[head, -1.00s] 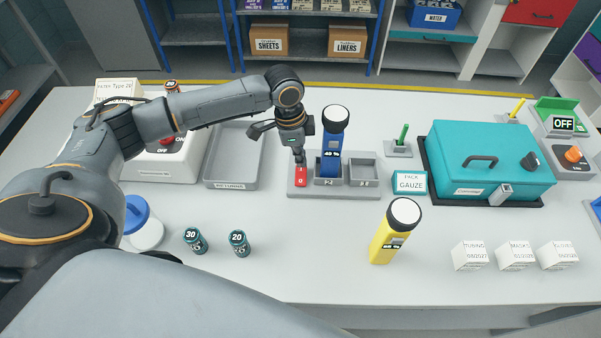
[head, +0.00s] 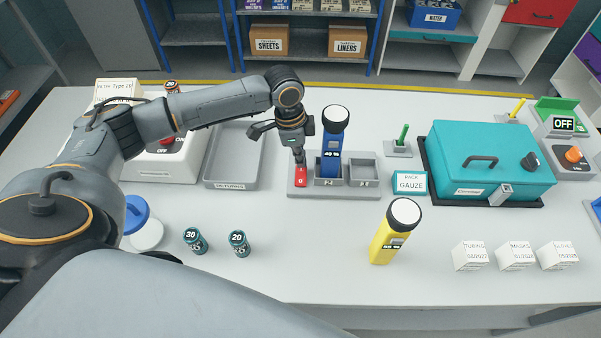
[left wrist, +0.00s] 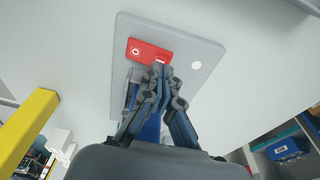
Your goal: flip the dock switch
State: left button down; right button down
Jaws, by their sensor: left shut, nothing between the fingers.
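The dock (head: 333,191) is a grey base on the white bench. A red switch (head: 301,181) with a white round mark sits at its left end. A blue torch (head: 333,140) stands upright in the dock's middle slot; the right slot (head: 363,172) is empty. My left gripper (head: 300,163) is shut and empty, pointing down at the switch's far end. In the left wrist view the fingertips (left wrist: 165,72) lie at the edge of the red switch (left wrist: 148,51); I cannot tell whether they touch it. My right gripper is out of view.
A yellow torch (head: 395,232) stands in front of the dock to the right. A gauze card (head: 410,183) and a teal case (head: 490,160) are right of the dock. A returns tray (head: 233,155) lies left. Two small batteries (head: 195,241) stand front left. The bench's front middle is clear.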

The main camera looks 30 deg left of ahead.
aim_at(300, 169)
pick_arm(q)
jog(key=shift+f, duration=1)
dwell(0.3)
jog(key=shift+r, duration=0.1)
notch_tip(300, 169, up, 7)
jog(key=p, duration=0.7)
jog(key=shift+p, duration=0.35)
jog(key=shift+s, duration=0.1)
